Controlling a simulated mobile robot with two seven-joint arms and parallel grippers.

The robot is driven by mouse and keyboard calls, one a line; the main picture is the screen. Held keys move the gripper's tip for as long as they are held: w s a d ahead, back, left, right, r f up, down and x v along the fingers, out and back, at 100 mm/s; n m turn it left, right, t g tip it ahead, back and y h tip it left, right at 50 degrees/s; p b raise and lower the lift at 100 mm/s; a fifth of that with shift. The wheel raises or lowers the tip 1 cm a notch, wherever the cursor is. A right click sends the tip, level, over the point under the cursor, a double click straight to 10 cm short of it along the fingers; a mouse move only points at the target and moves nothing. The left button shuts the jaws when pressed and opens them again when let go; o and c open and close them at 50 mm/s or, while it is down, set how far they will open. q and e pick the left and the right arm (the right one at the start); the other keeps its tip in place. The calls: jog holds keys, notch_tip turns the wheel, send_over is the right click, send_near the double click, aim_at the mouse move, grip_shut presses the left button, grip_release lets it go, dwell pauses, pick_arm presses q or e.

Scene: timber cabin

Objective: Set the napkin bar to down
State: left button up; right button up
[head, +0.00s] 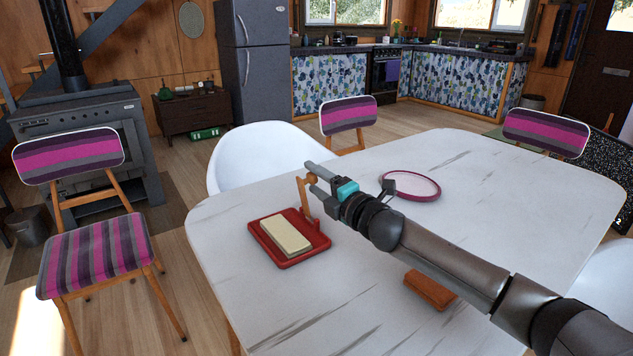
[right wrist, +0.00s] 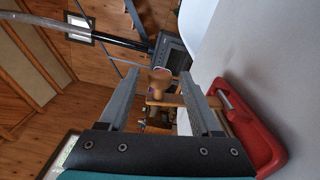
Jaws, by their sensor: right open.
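The red napkin tray (head: 266,250) sits near the left edge of the white table, with a stack of pale napkins (head: 286,234) lying in it. Its wooden bar (head: 304,197) stands raised at the tray's right side, with a round knob (head: 312,178) at its upper end. The tray (right wrist: 256,137) and the knob (right wrist: 160,80) also show in the right wrist view. My right gripper (head: 308,176) is open, its fingers on either side of the knob; I cannot tell whether they touch it. My left gripper is not in view.
A magenta-rimmed round item (head: 411,185) lies behind my right arm, and an orange-brown block (head: 430,289) lies below it on the table (head: 330,310). A white chair (head: 262,150) stands close to the table's far left edge. The tabletop in front of the tray is clear.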

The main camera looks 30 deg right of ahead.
jog(key=shift+c, duration=0.3)
grip_shut()
dwell(1.1)
